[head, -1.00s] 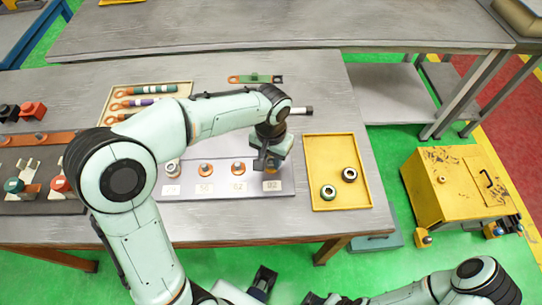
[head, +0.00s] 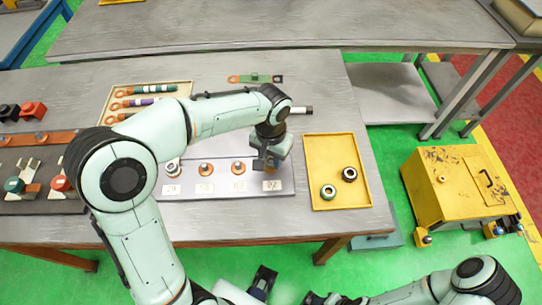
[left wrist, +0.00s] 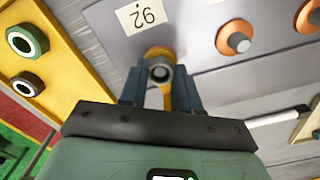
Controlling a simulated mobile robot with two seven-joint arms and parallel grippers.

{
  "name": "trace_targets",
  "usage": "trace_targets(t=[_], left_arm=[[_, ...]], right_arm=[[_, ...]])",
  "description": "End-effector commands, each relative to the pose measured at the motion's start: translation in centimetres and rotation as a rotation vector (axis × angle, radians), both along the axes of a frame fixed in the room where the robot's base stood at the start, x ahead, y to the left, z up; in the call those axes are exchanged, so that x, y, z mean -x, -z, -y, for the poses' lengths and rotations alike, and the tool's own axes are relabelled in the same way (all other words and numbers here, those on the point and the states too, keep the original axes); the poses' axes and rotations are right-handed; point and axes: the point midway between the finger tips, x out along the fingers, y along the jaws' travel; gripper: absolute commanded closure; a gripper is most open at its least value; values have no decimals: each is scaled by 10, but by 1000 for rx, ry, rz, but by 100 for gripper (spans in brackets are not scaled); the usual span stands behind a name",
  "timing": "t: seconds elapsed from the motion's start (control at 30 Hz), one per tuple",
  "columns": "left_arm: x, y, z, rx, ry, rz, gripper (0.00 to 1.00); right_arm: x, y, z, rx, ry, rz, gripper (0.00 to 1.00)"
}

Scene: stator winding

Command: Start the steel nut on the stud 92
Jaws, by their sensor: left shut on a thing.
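My left gripper (head: 267,164) is over the right end of the grey terminal plate (head: 222,192), at the stud with the label 92 (head: 272,185). In the left wrist view, its two blue fingers (left wrist: 160,88) are shut on the steel nut (left wrist: 160,73), a small grey ring. An orange terminal (left wrist: 156,52) shows just behind the nut, beside the label 92 (left wrist: 142,15). The nut lines up with the stud position, but I cannot tell whether it has engaged the thread. The stud itself is mostly hidden. My right gripper (head: 322,298) is low at the bottom edge, partly cut off.
Other studs with orange terminals (head: 238,168) stand left on the plate. A yellow tray (head: 316,150) to the right holds a green-ringed nut (head: 328,192) and a dark nut (head: 349,174). A tray of coloured leads (head: 187,91) and a green-bodied part (head: 255,79) lie behind.

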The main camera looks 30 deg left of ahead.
Motion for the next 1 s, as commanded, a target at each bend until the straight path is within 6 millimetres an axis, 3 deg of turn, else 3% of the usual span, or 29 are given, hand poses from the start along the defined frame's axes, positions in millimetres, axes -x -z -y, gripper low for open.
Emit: trace_targets(t=[0.4, 0.73, 0.77, 0.83, 0.87, 1.0], left_arm=[[2, 2, 0, 2, 464, -12, 93], [2, 4, 0, 1, 542, -10, 93], [2, 4, 0, 1, 542, -10, 65], [2, 4, 0, 1, 542, -10, 43], [2, 3, 0, 0, 541, -9, 39], [1, 3, 0, 0, 540, -6, 39]], right_arm=[[-7, -18, 0, -1, 0, 8, 57], [-7, -19, 0, 0, 0, 9, 57], [-7, -19, 0, 0, 0, 9, 57], [-7, -19, 0, 0, 0, 9, 57], [-7, -19, 0, 0, 0, 9, 57], [-7, -20, 0, 0, 0, 9, 57]])
